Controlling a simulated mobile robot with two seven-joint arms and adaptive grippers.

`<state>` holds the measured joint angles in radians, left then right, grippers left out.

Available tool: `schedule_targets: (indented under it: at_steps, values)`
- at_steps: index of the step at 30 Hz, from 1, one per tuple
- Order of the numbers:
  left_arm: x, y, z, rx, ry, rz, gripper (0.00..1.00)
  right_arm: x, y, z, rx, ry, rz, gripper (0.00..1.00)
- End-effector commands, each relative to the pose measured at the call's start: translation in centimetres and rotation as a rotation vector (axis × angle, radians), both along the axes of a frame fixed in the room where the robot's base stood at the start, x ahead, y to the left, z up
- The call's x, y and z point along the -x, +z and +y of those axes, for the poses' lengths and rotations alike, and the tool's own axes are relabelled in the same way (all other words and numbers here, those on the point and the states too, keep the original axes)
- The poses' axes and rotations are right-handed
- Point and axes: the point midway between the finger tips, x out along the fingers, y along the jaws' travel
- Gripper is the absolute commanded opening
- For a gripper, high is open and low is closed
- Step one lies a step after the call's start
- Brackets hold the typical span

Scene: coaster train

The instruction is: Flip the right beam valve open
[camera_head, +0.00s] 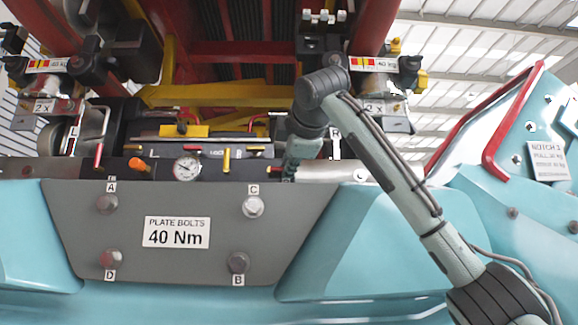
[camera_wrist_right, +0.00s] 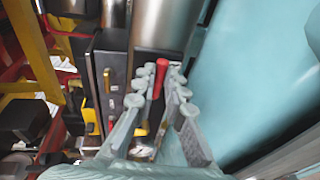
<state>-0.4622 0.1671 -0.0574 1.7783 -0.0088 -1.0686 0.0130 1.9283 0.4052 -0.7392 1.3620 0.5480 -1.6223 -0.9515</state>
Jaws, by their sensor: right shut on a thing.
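The right beam valve shows in the right wrist view as a lever with a red grip (camera_wrist_right: 161,72), standing out from the dark panel. My right gripper (camera_wrist_right: 162,84) has its two fingers on either side of this lever and is shut on it. In the head view, my right gripper (camera_head: 289,170) is at the right end of the valve panel, near the R label (camera_head: 335,145), and hides the lever there. A similar red lever (camera_head: 98,157) stands at the panel's left end, near the L label (camera_head: 73,139). My left gripper is not in view.
The panel also carries a pressure gauge (camera_head: 187,168), an orange knob (camera_head: 138,164) and a yellow lever (camera_head: 227,160). Below is a grey bolt plate (camera_head: 190,265) on the teal body. Red-edged teal bodywork (camera_head: 520,215) stands at the right.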

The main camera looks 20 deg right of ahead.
Motion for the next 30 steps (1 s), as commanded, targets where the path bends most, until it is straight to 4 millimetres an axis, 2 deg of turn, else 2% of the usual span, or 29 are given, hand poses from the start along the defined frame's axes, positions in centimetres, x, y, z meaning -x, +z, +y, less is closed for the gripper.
schedule_targets:
  at_steps: [1, 5, 6, 14, 17, 20, 30]
  values:
    - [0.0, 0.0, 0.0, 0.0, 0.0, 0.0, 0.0, 0.0, -0.1, 0.1, 0.0, 0.001, 0.002, 0.15]
    - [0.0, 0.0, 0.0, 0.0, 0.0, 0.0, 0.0, 0.0, -0.1, 0.1, 0.001, 0.001, 0.002, 0.31]
    - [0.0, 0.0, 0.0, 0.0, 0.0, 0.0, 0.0, 0.0, -0.1, 0.1, 0.001, 0.001, 0.002, 0.32]
    - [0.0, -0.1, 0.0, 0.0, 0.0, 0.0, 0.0, 0.1, 0.0, 0.1, 0.001, 0.0, 0.001, 0.32]
    - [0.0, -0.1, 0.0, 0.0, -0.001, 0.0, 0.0, 0.7, 0.2, 0.1, 0.001, 0.001, 0.0, 0.32]
    - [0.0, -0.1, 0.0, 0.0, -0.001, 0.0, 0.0, 2.1, 0.5, 0.3, 0.001, 0.001, -0.002, 0.32]
    - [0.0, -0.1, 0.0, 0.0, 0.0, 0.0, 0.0, 9.0, 1.8, 1.1, 0.001, 0.002, -0.002, 0.32]
